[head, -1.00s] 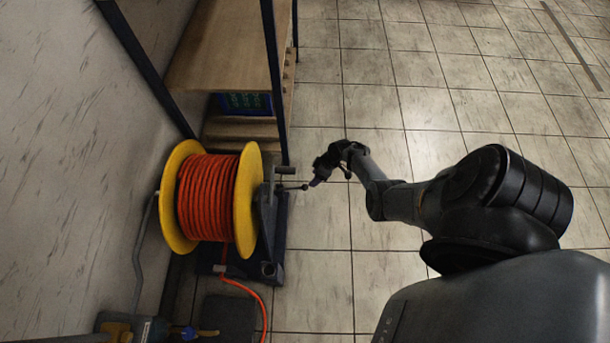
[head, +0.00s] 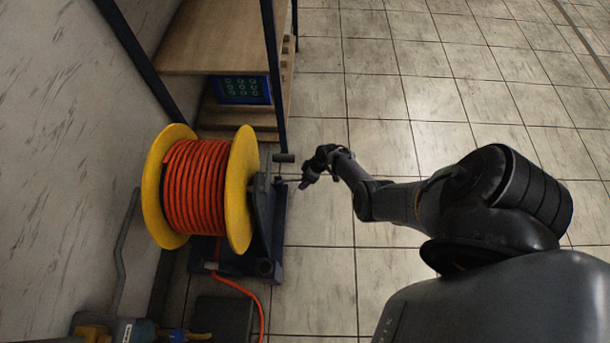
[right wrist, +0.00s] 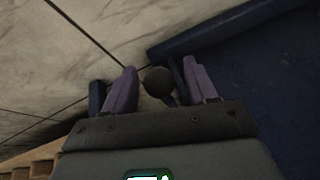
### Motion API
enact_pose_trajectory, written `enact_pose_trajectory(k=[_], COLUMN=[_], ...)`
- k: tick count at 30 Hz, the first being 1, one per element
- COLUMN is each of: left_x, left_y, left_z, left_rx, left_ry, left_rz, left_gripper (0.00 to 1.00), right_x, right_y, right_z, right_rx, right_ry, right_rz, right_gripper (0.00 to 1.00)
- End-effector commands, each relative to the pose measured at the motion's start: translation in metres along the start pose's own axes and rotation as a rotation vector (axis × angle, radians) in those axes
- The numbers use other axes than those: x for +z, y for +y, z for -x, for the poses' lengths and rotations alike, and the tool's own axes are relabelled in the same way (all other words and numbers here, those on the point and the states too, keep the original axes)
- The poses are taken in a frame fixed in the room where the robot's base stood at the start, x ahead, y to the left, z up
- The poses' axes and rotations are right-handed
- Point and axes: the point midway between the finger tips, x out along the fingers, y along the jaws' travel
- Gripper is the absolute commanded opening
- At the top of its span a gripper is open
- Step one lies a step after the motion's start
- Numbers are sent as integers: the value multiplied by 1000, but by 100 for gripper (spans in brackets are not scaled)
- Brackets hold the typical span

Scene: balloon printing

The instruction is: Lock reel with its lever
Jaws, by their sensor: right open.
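The reel (head: 195,187) has yellow flanges and is wound with orange hose. It sits on a dark stand (head: 273,225). The lever (head: 290,181) is a thin rod sticking out to the right from the stand; its end is hidden at my gripper in the head view. My right gripper (head: 305,182) is just right of the stand. My left gripper is not in view.
A wooden shelf (head: 215,45) with dark posts stands behind the reel. A wall is on the left. Orange hose (head: 245,292) runs down to the floor. Tiled floor (head: 320,270) on the right is free.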

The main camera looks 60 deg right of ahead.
Motion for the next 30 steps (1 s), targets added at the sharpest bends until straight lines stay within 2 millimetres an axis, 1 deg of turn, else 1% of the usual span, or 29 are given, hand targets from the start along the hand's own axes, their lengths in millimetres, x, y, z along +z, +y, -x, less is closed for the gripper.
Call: enact_pose_trajectory(k=[8, 9, 20, 26, 30], left_x=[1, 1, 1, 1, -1], left_y=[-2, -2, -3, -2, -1], left_z=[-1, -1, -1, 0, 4], left_rx=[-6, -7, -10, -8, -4], left_ry=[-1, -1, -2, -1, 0], left_rz=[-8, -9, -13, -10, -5], left_gripper=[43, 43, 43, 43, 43], right_x=[0, 0, 0, 0, 2], right_y=[0, 0, 0, 0, 0], right_z=[-1, -1, -1, -1, 4], right_rx=[0, 0, -1, -1, 3], right_ry=[0, 0, 0, 0, -12], right_rz=[0, 0, 0, 0, -2], right_gripper=[57, 55, 0, 0, 0])
